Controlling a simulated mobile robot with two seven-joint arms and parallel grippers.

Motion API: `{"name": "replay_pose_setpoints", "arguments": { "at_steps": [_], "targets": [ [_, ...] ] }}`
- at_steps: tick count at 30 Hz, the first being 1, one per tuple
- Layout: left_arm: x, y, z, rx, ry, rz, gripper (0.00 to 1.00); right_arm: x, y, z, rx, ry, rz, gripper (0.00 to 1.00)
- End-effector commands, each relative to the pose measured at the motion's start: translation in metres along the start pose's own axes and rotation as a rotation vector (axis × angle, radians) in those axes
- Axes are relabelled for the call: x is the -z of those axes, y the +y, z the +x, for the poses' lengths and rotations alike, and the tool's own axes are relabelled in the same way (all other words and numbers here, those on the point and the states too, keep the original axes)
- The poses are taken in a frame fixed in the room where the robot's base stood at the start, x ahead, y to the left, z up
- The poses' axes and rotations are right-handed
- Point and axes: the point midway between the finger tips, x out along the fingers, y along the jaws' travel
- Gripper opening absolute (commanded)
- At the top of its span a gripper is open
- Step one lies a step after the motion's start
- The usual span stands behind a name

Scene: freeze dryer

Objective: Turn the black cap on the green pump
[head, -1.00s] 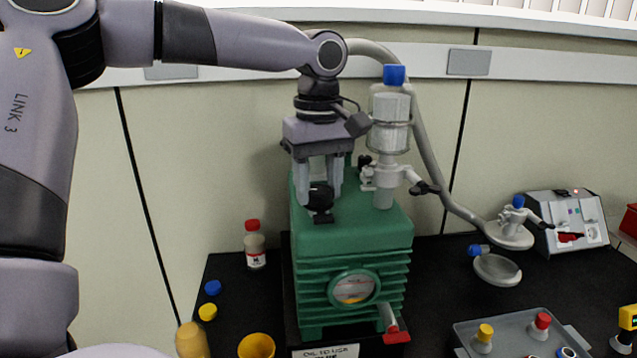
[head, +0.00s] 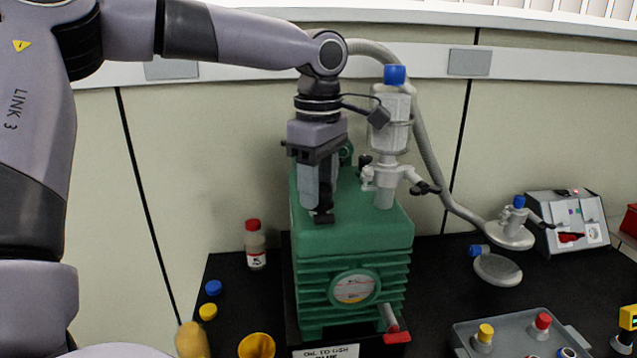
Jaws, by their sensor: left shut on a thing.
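The green pump (head: 352,237) stands on the dark bench in the middle of the head view. My left gripper (head: 318,205) points straight down on the pump's top, left of the clear glass vessel. Its fingers are seen nearly edge-on and are shut on the black cap. The cap is mostly hidden behind the near finger; only dark parts (head: 324,218) show low at the fingertips. My right gripper is not in view.
A clear vessel with a blue top (head: 395,105) and a grey hose (head: 428,150) rise close right of the gripper. A red-capped bottle (head: 254,245) stands left of the pump. A grey tray (head: 465,335) lies at front right. The wall is close behind.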

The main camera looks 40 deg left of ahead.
Motion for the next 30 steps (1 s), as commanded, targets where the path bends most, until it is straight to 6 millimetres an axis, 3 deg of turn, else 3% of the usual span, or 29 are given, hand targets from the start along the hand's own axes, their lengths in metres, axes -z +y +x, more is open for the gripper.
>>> {"name": "replay_pose_setpoints", "arguments": {
  "at_steps": [12,13,15,25,30],
  "targets": [
    [-0.001,0.001,-0.001,-0.005,-0.002,-0.006,0.15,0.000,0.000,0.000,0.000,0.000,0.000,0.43],
    [-0.001,0.001,-0.001,-0.005,-0.002,-0.006,0.49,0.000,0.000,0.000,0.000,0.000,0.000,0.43],
    [-0.001,0.001,-0.001,-0.004,-0.002,-0.006,0.71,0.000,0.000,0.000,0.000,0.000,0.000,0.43],
    [0.000,0.000,-0.003,-0.002,-0.001,-0.006,0.71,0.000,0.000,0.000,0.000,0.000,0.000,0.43],
    [-0.001,0.001,-0.024,-0.008,-0.002,-0.006,0.71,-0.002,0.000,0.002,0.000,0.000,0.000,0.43]
  ]
}}
